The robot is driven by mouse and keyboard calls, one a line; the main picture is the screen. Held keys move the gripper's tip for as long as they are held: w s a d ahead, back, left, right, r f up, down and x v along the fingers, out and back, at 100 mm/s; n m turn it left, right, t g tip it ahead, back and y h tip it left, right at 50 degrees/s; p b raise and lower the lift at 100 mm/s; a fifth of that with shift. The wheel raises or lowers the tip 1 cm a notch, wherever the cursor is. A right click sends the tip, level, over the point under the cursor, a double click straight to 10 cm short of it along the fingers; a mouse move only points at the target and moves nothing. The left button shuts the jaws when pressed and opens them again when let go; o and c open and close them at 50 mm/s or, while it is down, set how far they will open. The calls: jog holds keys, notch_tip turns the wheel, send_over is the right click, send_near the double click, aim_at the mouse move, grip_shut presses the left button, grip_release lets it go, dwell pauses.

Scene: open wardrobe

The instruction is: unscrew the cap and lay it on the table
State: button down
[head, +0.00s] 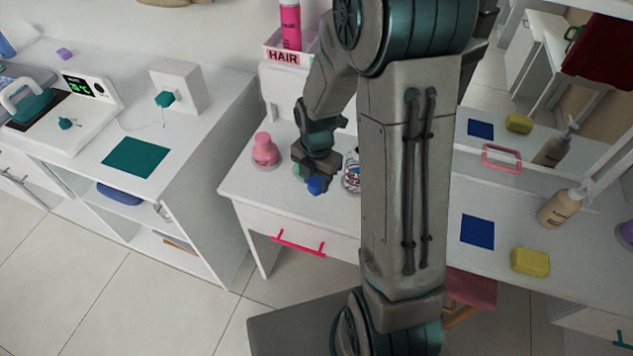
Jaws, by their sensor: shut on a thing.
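My gripper (317,178) reaches down over the white table (240,184) and is shut on a small blue thing (315,187), which looks like the cap. The blue thing shows at the fingertips, low over the table. The fingers hide much of it, so I cannot tell whether it still sits on a container. A bit of green and a pale rim (298,172) show just left of the fingers, partly hidden.
A wire-like round holder (351,172) stands close to the right, partly behind my arm. A box marked HAIR (284,57) holds a pink can (290,25) behind. Farther right are a blue mat (477,232), a yellow sponge (530,262) and a pump bottle (561,206). The table's front left is clear.

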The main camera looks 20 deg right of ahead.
jog(key=shift+s+f+n, duration=0.15)
jog(key=shift+f+n, duration=0.05)
jog(key=shift+n, duration=0.2)
jog(key=shift+f+b, duration=2.7)
jog(key=shift+f, duration=0.5)
jog(key=c, duration=0.6)
grip_release()
notch_tip(320, 180, up, 8)
jog(key=p, duration=0.6)
